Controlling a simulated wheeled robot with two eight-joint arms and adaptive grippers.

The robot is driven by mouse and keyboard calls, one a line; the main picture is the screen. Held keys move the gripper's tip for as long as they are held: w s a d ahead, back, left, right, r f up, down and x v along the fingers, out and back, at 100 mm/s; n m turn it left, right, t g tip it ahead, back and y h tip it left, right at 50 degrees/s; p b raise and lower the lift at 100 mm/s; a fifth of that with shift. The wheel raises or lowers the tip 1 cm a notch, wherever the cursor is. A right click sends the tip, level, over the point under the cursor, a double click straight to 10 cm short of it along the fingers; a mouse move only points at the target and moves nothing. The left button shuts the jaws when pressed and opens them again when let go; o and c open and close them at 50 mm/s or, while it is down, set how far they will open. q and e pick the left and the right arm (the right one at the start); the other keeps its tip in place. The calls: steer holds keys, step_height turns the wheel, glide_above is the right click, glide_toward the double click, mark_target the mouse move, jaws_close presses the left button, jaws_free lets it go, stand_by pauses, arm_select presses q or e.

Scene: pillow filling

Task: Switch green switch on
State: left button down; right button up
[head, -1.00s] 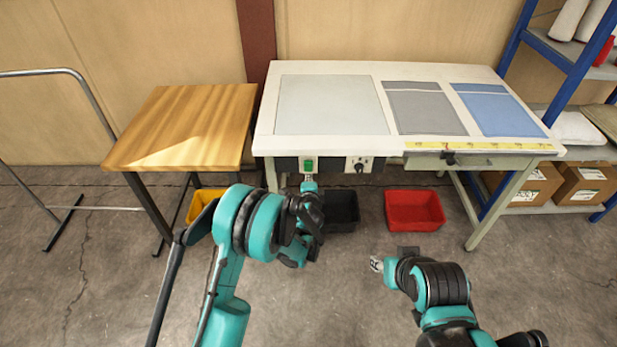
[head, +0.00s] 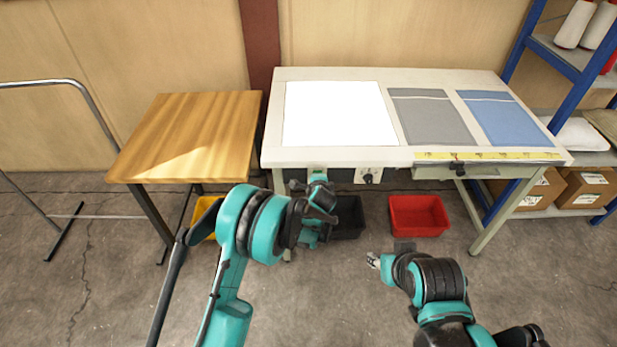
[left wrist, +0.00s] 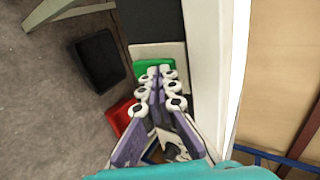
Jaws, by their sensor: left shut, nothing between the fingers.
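The green switch (left wrist: 143,66) sits on a pale plate (left wrist: 172,52) in the left wrist view. My left gripper (left wrist: 161,72) is shut and empty, with its fingertips over the switch; I cannot tell whether they touch it. In the head view my left gripper (head: 318,176) is at the table's front edge and its arm hides most of the switch. The panel (head: 340,112) in the white worktable (head: 440,78) glows bright white. My right gripper (head: 373,261) is low in front of the table, away from the switch; its fingers are too small to read.
A control knob (head: 369,178) is just right of the switch. Black (head: 347,222), red (head: 419,214) and yellow (head: 197,217) bins stand below. A wooden table (head: 190,130) is on the left; a blue shelf rack (head: 566,62) is on the right.

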arm_select(q)
steer(key=shift+d+r, duration=0.2)
steer(key=shift+r, duration=0.55)
arm_select(e)
steer(key=shift+d+r, duration=0.25)
